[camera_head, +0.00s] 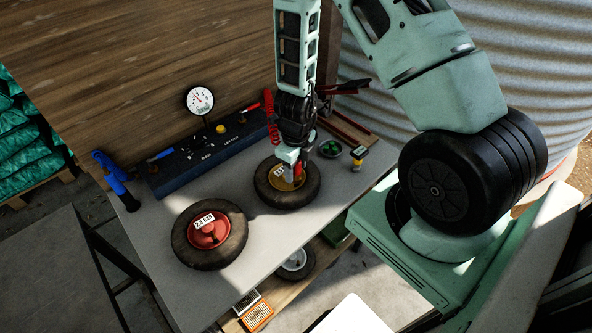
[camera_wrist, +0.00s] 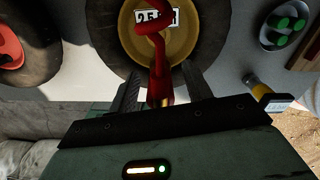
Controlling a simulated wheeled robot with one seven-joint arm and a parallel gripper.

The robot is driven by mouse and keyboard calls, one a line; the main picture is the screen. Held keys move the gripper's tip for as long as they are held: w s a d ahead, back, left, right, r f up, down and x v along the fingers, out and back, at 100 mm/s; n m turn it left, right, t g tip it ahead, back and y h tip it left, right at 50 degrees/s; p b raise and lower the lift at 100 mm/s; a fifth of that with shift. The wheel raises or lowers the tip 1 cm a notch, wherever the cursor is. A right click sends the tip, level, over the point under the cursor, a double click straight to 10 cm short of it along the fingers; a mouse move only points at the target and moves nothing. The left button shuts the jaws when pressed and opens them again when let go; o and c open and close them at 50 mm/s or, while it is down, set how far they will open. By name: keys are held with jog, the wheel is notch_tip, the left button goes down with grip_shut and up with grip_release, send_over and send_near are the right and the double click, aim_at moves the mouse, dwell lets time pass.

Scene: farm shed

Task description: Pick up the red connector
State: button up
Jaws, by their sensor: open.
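The red connector (camera_wrist: 159,80) appears in the wrist view as a narrow upright red piece between my two fingers, with a bent red part above it. My gripper (camera_wrist: 160,90) is open, one finger on each side of it; I cannot tell whether either finger touches it. In the head view, my gripper (camera_head: 291,160) points down over the wheel with the yellow hub (camera_head: 272,193), and a bit of red (camera_head: 299,171) shows at its tip. The connector's lower end is hidden by my gripper body in the wrist view.
A second wheel with a red hub (camera_head: 206,230) lies left on the grey bench (camera_head: 165,285). A gauge (camera_head: 200,100) stands above a dark blue box (camera_head: 200,158) behind. A red coiled hose (camera_head: 270,120) hangs beside my arm. A bowl of green pieces (camera_head: 331,148) and a small yellow-and-black item (camera_head: 357,157) sit right.

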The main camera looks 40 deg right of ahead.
jog(key=shift+f, duration=0.15)
grip_shut()
notch_tip(320, 180, up, 10)
jog(key=p, duration=0.4)
dwell(0.4)
